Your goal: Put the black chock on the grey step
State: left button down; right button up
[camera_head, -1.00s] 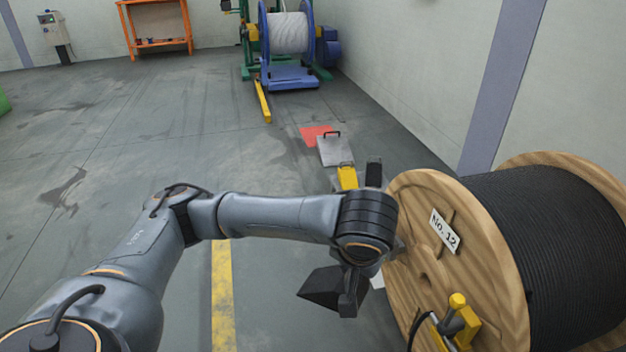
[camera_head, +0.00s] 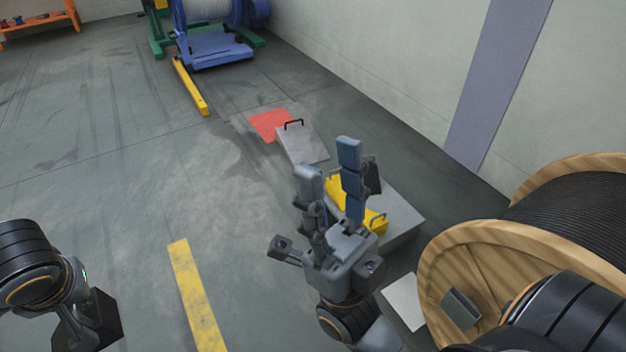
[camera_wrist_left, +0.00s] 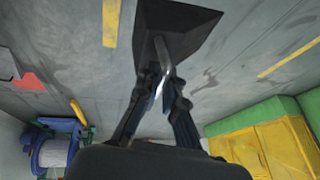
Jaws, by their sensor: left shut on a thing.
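The black chock (camera_head: 104,318) is at the lower left of the head view, held by my left gripper (camera_head: 80,318). In the left wrist view the fingers of my left gripper (camera_wrist_left: 160,84) are shut on the metal handle of the black chock (camera_wrist_left: 178,27), above the floor. A low grey block (camera_head: 403,222), which looks like the grey step, stands on the floor beside the cable reel. My right gripper (camera_head: 329,158) is open and empty, and hides part of the block. A yellow piece (camera_head: 375,220) with a handle is on or beside the block, partly hidden.
A wooden cable reel (camera_head: 470,250) stands at the right. A grey plate (camera_head: 302,146) with a black handle lies beside a red floor patch (camera_head: 268,124). Open floor lies between the grippers, with a yellow stripe (camera_head: 195,295).

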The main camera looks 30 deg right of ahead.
aim_at(394, 211)
jog(key=i+z, duration=0.3)
jog(key=i, duration=0.3)
jog(key=i+j+z, duration=0.35)
jog(key=i, duration=0.25)
jog(key=i+l+z, duration=0.1)
jog(key=z, duration=0.4)
jog(key=i+z, duration=0.2)
jog(key=z, duration=0.25)
jog(key=i+z, duration=0.15)
jog(key=z, duration=0.35)
jog(key=i+j+z, duration=0.1)
jog(key=z, duration=0.4)
jog(key=i+j+z, duration=0.1)
jog(key=i+z, duration=0.3)
jog(key=k, duration=0.1)
